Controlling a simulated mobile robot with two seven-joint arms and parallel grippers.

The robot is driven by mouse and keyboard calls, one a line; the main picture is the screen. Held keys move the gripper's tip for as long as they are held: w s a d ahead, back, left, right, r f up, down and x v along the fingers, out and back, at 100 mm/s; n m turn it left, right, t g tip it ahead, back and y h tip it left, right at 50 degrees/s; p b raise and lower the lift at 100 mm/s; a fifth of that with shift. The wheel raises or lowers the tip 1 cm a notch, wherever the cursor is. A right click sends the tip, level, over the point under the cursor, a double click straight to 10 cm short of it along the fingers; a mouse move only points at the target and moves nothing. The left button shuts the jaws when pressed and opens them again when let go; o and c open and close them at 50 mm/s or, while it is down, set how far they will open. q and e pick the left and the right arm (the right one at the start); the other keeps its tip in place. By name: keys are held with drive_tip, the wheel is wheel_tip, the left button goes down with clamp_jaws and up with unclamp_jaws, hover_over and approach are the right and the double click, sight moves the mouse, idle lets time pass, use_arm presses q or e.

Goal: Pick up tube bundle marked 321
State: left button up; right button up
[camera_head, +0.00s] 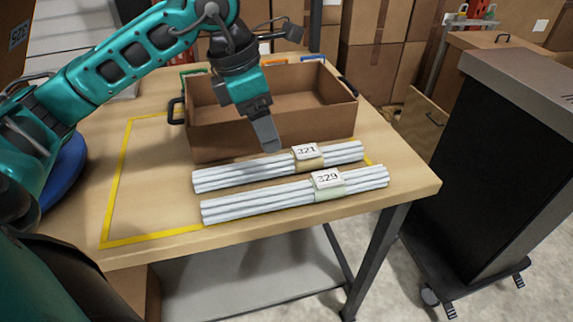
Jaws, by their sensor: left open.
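The tube bundle marked 321 (240,174) lies on the wooden table, in front of the brown box. It is a bunch of pale tubes with a tan band and a white label reading 321. A second bundle marked 329 (260,202) lies nearly parallel in front of it, with a pale green band. My left gripper (268,146) points down just above and behind the 321 bundle, left of its label. It is open and empty; its fingers overlap in this view, and I see no contact with the tubes. My right gripper is not in view.
The open brown box (320,128) with dark handles stands close behind the bundles. Yellow tape (117,190) marks an area on the table (150,215), clear on its left side. A dark cabinet (490,150) on casters stands to the right. Cardboard cartons (375,30) are stacked behind.

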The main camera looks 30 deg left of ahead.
sight(280, 157)
use_arm(q)
drive_tip(key=x, duration=0.5)
drive_tip(key=b+x, duration=0.1)
drive_tip(key=x, duration=0.2)
drive_tip(key=shift+w+d+f, duration=0.1)
drive_tip(key=shift+w+f, duration=0.15)
drive_tip(key=shift+w, duration=0.1)
drive_tip(key=shift+r, duration=0.1)
drive_tip(key=c, duration=1.2)
drive_tip(key=shift+r, duration=0.1)
